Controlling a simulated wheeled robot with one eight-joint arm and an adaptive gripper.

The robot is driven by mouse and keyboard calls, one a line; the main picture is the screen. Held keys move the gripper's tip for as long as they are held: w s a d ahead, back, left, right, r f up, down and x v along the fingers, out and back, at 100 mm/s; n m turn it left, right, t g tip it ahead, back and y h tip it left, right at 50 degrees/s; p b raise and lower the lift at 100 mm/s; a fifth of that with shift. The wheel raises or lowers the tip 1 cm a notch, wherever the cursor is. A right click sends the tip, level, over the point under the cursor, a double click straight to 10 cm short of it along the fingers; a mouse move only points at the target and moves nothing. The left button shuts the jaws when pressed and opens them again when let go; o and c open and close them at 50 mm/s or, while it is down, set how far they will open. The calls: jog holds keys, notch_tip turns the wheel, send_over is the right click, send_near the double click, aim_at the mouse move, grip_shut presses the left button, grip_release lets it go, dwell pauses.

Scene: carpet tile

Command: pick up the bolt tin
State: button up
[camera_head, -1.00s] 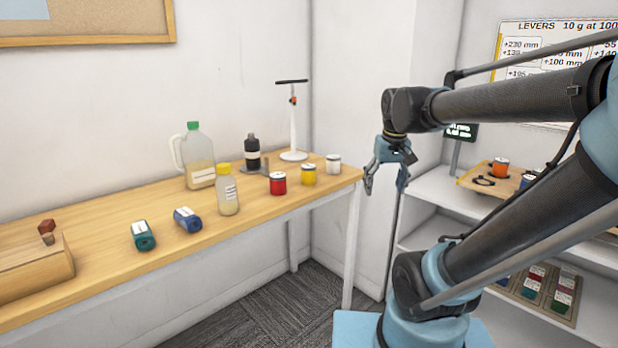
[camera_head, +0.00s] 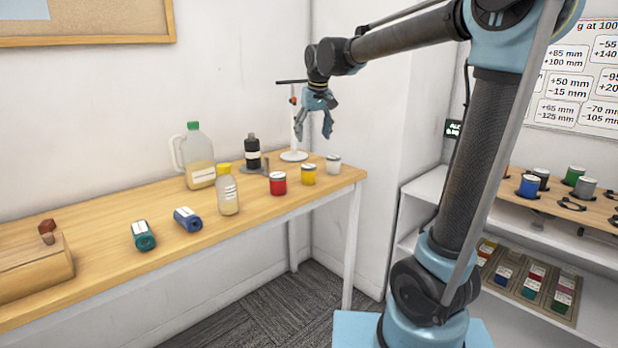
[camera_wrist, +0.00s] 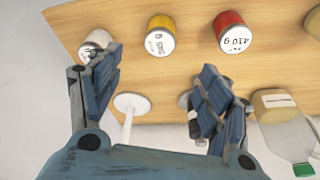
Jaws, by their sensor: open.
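Three lidded tins stand in a row near the right end of the wooden table: a red tin (camera_head: 278,185), a yellow tin (camera_head: 308,175) and a white tin (camera_head: 333,165). I cannot tell which is the bolt tin. In the wrist view, the red tin (camera_wrist: 230,20) has a lid reading "410 g", the yellow tin (camera_wrist: 160,24) has a printed lid too small to read, and the white tin (camera_wrist: 97,40) is partly hidden by a finger. My gripper (camera_head: 314,136) is open and empty, raised above the tins; its spread fingers also show in the wrist view (camera_wrist: 160,82).
Behind the tins are a white stand (camera_head: 294,154) and a dark bottle (camera_head: 252,153). Shelves with canisters (camera_head: 529,185) stand right.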

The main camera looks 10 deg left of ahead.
aim_at(309, 166)
jog(key=x, duration=1.7)
jog(key=shift+d, duration=0.15)
jog(key=shift+c, duration=0.5)
jog(key=c, duration=1.3)
